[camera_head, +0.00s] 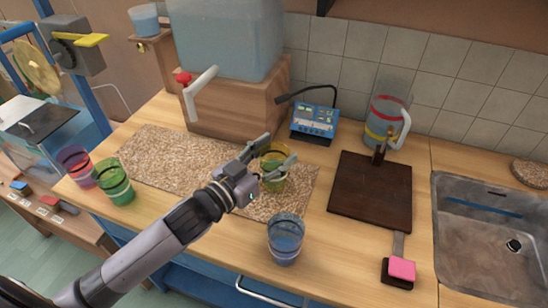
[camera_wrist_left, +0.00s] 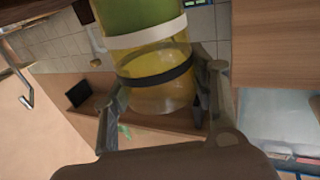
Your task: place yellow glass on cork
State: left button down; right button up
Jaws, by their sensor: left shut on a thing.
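The yellow glass (camera_head: 274,158) stands roughly upright between the fingers of my left gripper (camera_head: 280,149), which is shut on it. In the left wrist view the glass (camera_wrist_left: 160,68) shows a white band, a dark band and a green part at the top, with a finger of the gripper (camera_wrist_left: 160,95) on each side. The speckled cork mat (camera_head: 170,165) lies on the wooden counter, and the glass appears over its right part. I cannot tell whether the glass base touches the cork. My right gripper is not in view.
A blue glass (camera_head: 285,240) stands near the mat's front right corner. Green (camera_head: 115,182) and pink (camera_head: 76,167) glasses stand at the left. A dark board (camera_head: 370,192), a blue device (camera_head: 313,122), a pitcher (camera_head: 381,120) and a sink (camera_head: 490,235) are to the right.

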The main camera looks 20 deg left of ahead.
pick_arm(q)
jog(key=shift+f, duration=0.4)
jog(key=c, duration=0.6)
grip_release()
jog(key=shift+f, duration=0.2)
jog(key=shift+c, duration=0.2)
jog(key=shift+r, duration=0.25)
jog(key=shift+s+a+f, duration=0.1)
jog(key=shift+s+f, duration=0.1)
jog(key=shift+s, duration=0.15)
jog(key=b+v, duration=0.1)
jog(key=v, duration=1)
jog(key=shift+b, duration=0.4)
jog(key=shift+s+a+r, duration=0.1)
jog(key=shift+s+r, duration=0.05)
